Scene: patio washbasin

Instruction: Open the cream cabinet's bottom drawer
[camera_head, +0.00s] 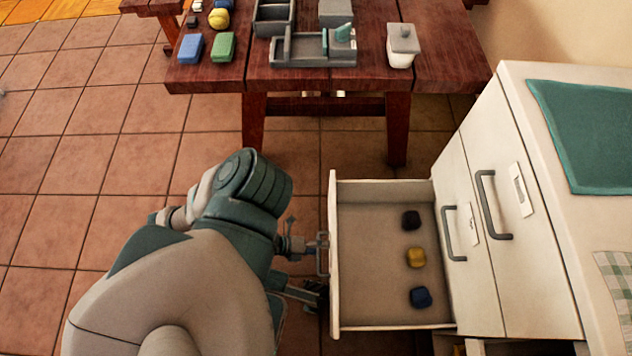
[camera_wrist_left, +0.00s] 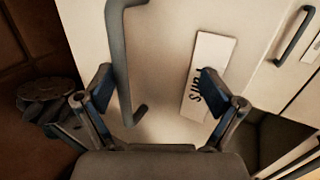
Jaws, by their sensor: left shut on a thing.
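The cream cabinet (camera_head: 545,250) stands at the right in the head view. One low drawer (camera_head: 391,184) is pulled well out to the left. In the left wrist view the grey handle (camera_wrist_left: 120,60) stands between the fingers, nearer the left one. A white label (camera_wrist_left: 205,75) with dark lettering is on the drawer front. My right gripper is in neither view.
Two closed fronts with grey handles (camera_head: 480,205) (camera_head: 448,232) rise beside the open drawer. A dark red table (camera_head: 440,65) with trays, a lidded pot (camera_head: 402,45) and sponges stands at the back. The tiled floor (camera_head: 60,190) at the left is clear.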

